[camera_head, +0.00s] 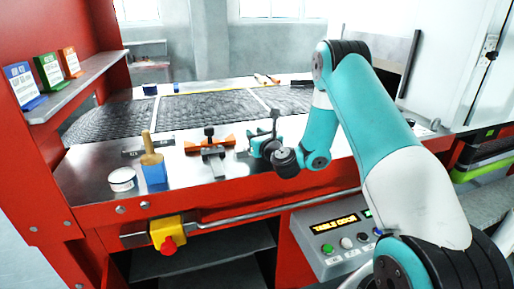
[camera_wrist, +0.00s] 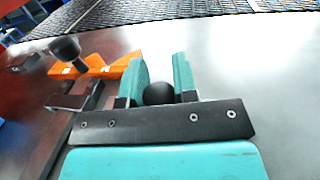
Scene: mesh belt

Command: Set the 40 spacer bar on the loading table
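My gripper (camera_head: 257,150) is low over the right part of the steel loading table (camera_head: 95,168). In the wrist view its two teal fingers (camera_wrist: 160,72) stand apart. A round black knob (camera_wrist: 158,93) shows between them with no clear gap on either side. Whether they grip it, and what lies below it, is hidden by the dark gripper plate. A dark flat bar (camera_head: 140,150) with a pale mark lies at the table's back left. Its mark is too small to read, so I cannot tell which thing is the 40 spacer bar.
Left of my gripper stands an orange piece with a black knob (camera_head: 209,139). A blue block with a wooden-looking handle (camera_head: 153,165) and a white round tin (camera_head: 122,180) stand further left. The mesh belt (camera_head: 205,108) runs behind. An emergency stop (camera_head: 168,243) is on the front.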

